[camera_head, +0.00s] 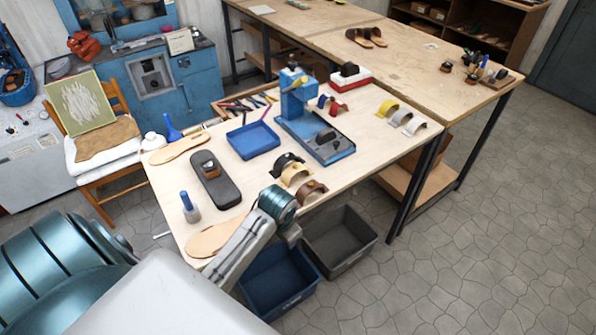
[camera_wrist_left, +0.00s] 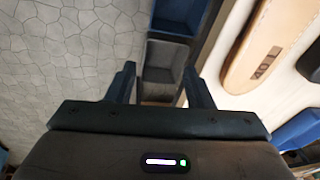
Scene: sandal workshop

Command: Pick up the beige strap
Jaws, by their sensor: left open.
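The beige strap (camera_head: 295,174) stands as a small arch near the front edge of the workbench (camera_head: 345,165). It sits between a black strap (camera_head: 287,160) and a brown strap (camera_head: 311,190). My left arm reaches across the near corner of the bench, and its teal wrist joint shows just in front of the straps. My left gripper (camera_wrist_left: 160,75) is open and empty in the left wrist view, with a bin and floor beyond its fingers. The strap is not seen in that view. My right gripper is not in view.
A blue bin (camera_head: 278,285) and a dark grey bin (camera_head: 340,242) stand below the bench edge. A tan sole (camera_head: 215,238), a dark sandal form (camera_head: 215,180), a blue tray (camera_head: 252,139) and a blue press (camera_head: 297,98) are on the bench. More straps (camera_head: 400,116) stand farther right.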

